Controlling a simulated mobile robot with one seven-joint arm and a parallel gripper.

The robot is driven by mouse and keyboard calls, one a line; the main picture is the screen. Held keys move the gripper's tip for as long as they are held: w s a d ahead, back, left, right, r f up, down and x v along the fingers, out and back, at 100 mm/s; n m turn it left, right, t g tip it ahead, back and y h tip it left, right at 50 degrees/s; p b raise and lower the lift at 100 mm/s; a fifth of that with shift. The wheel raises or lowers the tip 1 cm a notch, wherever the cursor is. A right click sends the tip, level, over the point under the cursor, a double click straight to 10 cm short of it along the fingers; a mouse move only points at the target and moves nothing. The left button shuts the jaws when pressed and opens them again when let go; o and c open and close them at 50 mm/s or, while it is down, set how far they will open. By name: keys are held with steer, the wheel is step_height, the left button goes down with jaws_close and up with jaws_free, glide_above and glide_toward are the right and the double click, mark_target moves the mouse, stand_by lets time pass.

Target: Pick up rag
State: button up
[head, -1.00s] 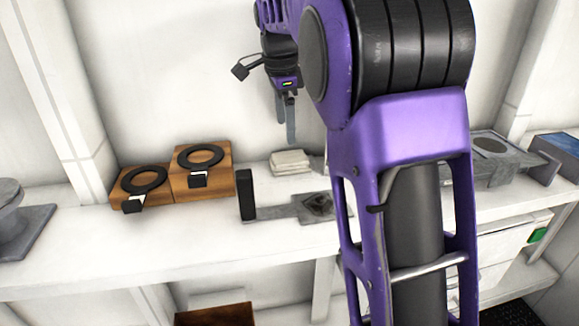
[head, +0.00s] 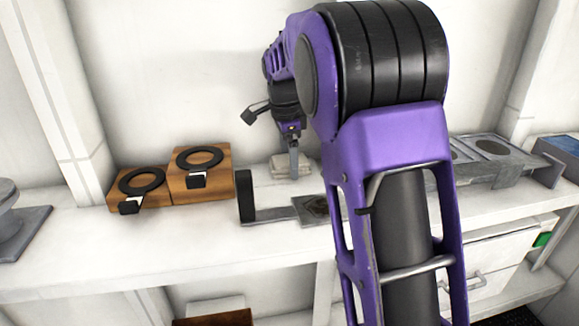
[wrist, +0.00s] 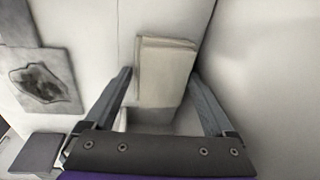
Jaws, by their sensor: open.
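The rag (head: 282,168) is a folded, off-white cloth lying on the white shelf near the back wall. In the wrist view the rag (wrist: 165,68) lies between and just beyond my two fingers. My gripper (head: 293,176) is open and points down at the rag in the head view, with a finger overlapping the cloth's right part. In the wrist view my gripper (wrist: 160,75) has its fingers spread on either side of the cloth, with nothing held. I cannot tell how far the fingertips are above the shelf.
Two wooden blocks with black rings (head: 200,168) stand to the left on the shelf (head: 120,245). A black upright piece (head: 244,196) and a grey flat plate (head: 312,208) lie in front of the rag. The back wall is close behind it.

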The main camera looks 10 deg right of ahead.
steer(key=c, duration=1)
steer(key=shift+s+r+p, duration=0.1)
steer(key=shift+r+p, duration=0.2)
